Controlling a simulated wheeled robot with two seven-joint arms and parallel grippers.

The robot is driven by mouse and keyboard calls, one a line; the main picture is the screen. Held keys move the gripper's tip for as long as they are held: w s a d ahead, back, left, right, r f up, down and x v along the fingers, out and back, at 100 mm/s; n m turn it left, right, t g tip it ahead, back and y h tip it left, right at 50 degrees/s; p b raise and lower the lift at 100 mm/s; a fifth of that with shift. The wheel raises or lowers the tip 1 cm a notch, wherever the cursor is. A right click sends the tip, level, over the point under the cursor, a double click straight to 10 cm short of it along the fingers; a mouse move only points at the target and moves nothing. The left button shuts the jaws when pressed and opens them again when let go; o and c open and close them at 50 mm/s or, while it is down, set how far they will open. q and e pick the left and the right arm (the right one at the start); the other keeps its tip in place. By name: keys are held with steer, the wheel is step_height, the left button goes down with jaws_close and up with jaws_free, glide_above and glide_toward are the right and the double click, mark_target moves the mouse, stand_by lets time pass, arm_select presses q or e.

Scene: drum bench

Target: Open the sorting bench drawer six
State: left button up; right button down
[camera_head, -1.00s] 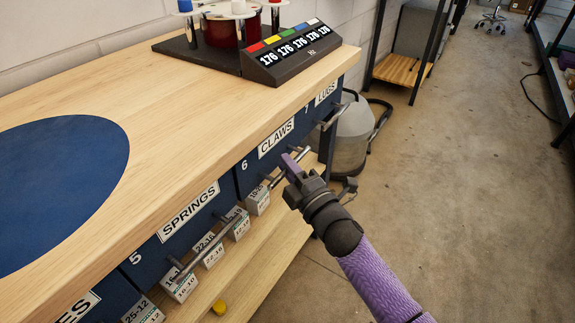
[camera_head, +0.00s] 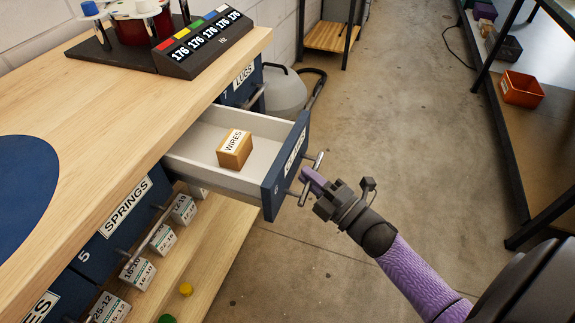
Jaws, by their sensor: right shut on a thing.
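Drawer six (camera_head: 272,188), a blue-fronted drawer with a pale inside, stands well out from the sorting bench (camera_head: 120,125). Its front label is seen at a steep angle and is partly hard to read. A small wooden box marked WIRES (camera_head: 235,152) sits inside it. My right gripper (camera_head: 312,182) is shut on the drawer's bar handle (camera_head: 318,162), in front of the drawer face. My left gripper is not in view.
The SPRINGS drawer (camera_head: 125,208) and the LUGS drawer (camera_head: 243,85) are shut on either side. Small labelled boxes (camera_head: 162,238) stand on the lower shelf. A grey vacuum (camera_head: 285,92) stands behind the bench end. The floor to the right is clear up to a shelf with an orange bin (camera_head: 521,89).

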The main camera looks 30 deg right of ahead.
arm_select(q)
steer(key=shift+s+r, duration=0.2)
arm_select(e)
steer(key=shift+s+d, duration=0.6)
steer(key=shift+s, duration=0.2)
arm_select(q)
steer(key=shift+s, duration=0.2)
arm_select(e)
steer(key=c, duration=0.6)
jaws_free()
steer(key=shift+c, duration=0.2)
arm_select(q)
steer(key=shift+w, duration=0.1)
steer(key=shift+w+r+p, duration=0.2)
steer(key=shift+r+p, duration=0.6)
steer(key=shift+p, duration=0.1)
arm_select(e)
steer(key=v, duration=1)
